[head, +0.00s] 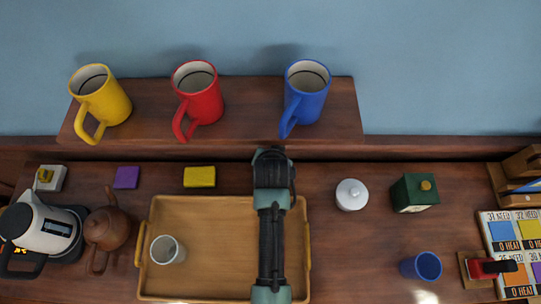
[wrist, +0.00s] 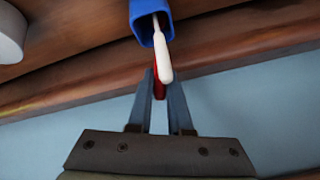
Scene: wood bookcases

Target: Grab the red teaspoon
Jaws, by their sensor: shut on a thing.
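The red teaspoon (wrist: 158,88) shows as a short red strip between my gripper's fingers in the wrist view. My gripper (wrist: 160,80) is shut on it. A white-handled utensil (wrist: 162,50) leans out of a blue holder (wrist: 148,12) at the top and partly covers the red teaspoon. I cannot tell whether the spoon's hidden end is still inside the holder. In the head view my arm covers this spot, and neither spoon nor gripper shows there.
A wooden tray (head: 147,285) lies below my arm, with a white cup (head: 167,250) in it. A white jar (head: 351,194) and green box (head: 414,193) stand right. Yellow (head: 108,100), red (head: 203,95) and blue (head: 308,92) mugs stand on the raised shelf. A blue cup (head: 421,266) stands front right.

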